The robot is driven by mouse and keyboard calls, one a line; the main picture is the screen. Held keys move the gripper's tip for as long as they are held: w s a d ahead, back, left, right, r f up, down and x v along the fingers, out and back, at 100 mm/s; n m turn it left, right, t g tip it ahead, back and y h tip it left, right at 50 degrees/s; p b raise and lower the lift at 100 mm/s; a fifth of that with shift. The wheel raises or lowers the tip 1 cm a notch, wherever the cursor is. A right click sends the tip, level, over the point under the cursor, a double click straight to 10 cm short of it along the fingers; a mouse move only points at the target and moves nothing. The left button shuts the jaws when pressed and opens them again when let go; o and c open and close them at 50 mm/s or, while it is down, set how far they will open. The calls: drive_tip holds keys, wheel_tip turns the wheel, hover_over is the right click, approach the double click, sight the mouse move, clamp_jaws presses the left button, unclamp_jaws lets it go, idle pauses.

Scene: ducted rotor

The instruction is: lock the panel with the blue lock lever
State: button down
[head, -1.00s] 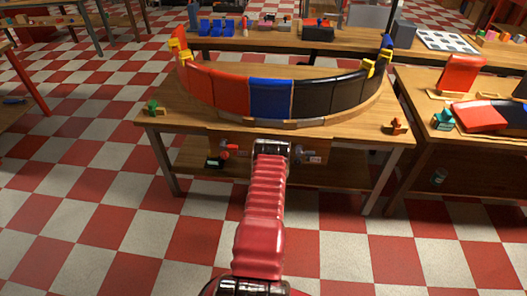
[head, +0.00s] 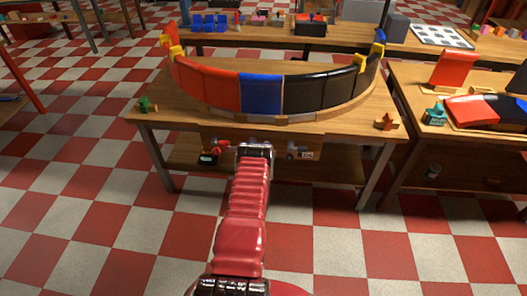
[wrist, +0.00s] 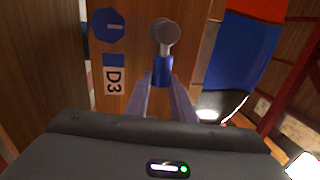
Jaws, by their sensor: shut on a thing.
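The blue lock lever (wrist: 162,69) is in the upper middle of the wrist view, with a round grey pivot (wrist: 164,31) at its far end. My gripper (wrist: 163,88) is shut on the lever's near end, one finger on each side. In the head view my arm hides the blue lever and the fingers, below the table's front edge.
A curved row of red, blue (head: 260,93) and black panels stands on the table (head: 150,115). A red lever (head: 222,147) and a grey fitting (head: 297,149) flank my arm under the front edge. A second table (head: 410,120) stands at right.

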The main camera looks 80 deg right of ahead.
drive_tip(key=shift+s+a+f, duration=0.1)
drive_tip(key=shift+a+f, duration=0.05)
drive_tip(key=shift+f, duration=0.2)
drive_tip(key=c, duration=1.8)
unclamp_jaws()
drive_tip(key=shift+o, duration=1.3)
drive_tip(key=shift+r, duration=0.15)
drive_tip(key=v, duration=1.3)
drive_tip(key=shift+a, duration=0.35)
